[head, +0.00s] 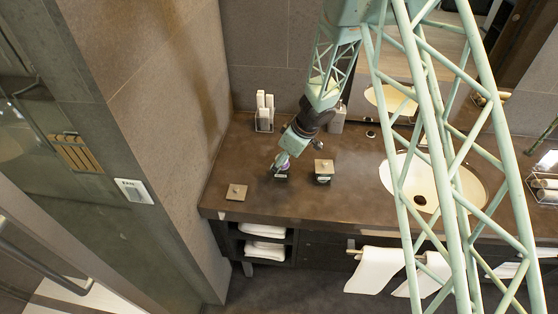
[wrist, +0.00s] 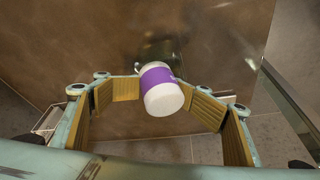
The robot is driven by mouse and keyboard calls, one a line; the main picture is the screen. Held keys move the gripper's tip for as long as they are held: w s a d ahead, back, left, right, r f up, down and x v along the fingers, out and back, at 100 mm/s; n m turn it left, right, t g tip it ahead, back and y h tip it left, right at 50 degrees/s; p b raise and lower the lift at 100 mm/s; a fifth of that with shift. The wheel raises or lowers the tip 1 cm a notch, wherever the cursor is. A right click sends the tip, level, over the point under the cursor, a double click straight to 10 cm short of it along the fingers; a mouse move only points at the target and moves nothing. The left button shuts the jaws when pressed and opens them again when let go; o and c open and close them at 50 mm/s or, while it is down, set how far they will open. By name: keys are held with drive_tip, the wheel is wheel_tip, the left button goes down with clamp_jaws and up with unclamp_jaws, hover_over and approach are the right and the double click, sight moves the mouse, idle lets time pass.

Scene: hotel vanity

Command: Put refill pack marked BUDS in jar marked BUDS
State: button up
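A white cylindrical refill pack with a purple band (wrist: 160,92) sits between my gripper's (wrist: 163,90) fingertips in the wrist view, which appear closed against its sides. Its marking is not readable. Just past it is a dark, glassy jar (wrist: 163,48), partly hidden by the pack. In the head view my gripper (head: 284,163) is low over this jar (head: 281,174), at the left of the counter; a little purple shows there. A second dark jar (head: 323,178) with a square lid on stands to its right. Jar labels are too small to read.
A square lid (head: 236,192) lies on the counter (head: 220,209) near the front left. A holder with white upright items (head: 264,112) stands at the back. A dispenser (head: 338,120) is behind my gripper. The sink (head: 412,178) is to the right. A wall bounds the left.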

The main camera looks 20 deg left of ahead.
drive_tip(key=shift+w+d+r, duration=0.1)
drive_tip(key=shift+w+d, duration=0.05)
drive_tip(key=shift+d, duration=0.05)
drive_tip(key=shift+r, duration=0.25)
drive_tip(key=shift+v, duration=1.1)
drive_tip(key=v, duration=0.9)
drive_tip(key=shift+d+r, duration=0.15)
idle(0.5)
